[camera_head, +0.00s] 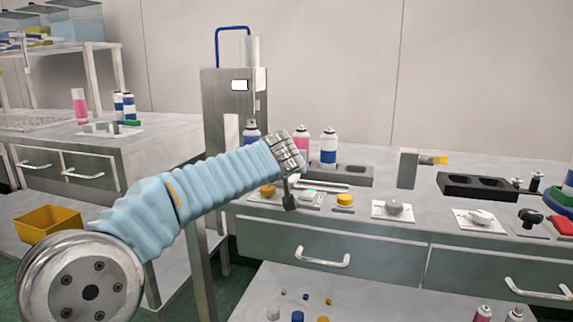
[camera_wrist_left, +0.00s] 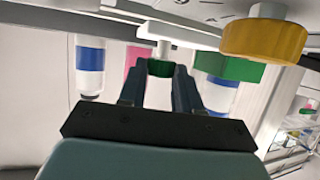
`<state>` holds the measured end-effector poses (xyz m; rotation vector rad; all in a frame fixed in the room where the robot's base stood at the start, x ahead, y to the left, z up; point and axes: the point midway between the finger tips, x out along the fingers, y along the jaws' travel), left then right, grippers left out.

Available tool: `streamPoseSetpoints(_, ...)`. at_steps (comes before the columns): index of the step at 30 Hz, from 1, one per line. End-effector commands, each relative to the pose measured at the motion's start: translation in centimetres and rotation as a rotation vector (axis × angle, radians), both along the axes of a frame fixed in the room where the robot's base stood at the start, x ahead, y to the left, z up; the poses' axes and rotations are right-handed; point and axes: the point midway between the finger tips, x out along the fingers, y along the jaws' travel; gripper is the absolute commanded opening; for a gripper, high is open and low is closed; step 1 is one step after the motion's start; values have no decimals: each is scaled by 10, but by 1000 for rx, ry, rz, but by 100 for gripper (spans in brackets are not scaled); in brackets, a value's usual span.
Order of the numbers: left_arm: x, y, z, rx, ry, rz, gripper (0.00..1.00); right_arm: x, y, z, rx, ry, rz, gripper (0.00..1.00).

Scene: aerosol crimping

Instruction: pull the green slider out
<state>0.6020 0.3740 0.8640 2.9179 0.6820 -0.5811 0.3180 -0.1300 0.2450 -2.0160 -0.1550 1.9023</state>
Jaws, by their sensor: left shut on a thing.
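My left arm comes in from the left in the head view, and my left gripper (camera_head: 290,204) points down at the front edge of the bench panel. In the left wrist view the two dark fingers (camera_wrist_left: 160,85) are closed on a small green piece, the green slider (camera_wrist_left: 160,68), under a pale stem. A larger green block (camera_wrist_left: 228,68) shows beside the fingers in that view. In the head view the gripper covers the slider. My right gripper is not in view.
A yellow knob (camera_wrist_left: 263,38) is close to the fingers in the left wrist view. A yellow button (camera_head: 344,200) and grey knobs on white plates (camera_head: 393,208) line the bench front. Spray cans (camera_head: 329,148) stand behind, beside a tall metal machine (camera_head: 222,100). A drawer handle (camera_head: 322,257) sticks out below.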

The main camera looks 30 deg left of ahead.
Motion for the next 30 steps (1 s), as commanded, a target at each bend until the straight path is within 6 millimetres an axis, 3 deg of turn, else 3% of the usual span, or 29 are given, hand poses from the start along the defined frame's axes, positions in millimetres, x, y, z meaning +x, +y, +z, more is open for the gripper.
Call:
streamPoseSetpoints(3, 0, 0, 0, 0, 0, 0, 0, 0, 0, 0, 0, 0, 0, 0)
streamPoseSetpoints(11, 1, -5, -2, 0, 0, -1, 0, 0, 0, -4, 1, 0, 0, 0)
streamPoseSetpoints(21, 15, -60, -3, 0, -2, -6, 0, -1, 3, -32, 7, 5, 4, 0)
streamPoseSetpoints(30, 27, -109, 0, 1, -2, -5, 0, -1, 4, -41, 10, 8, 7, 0)
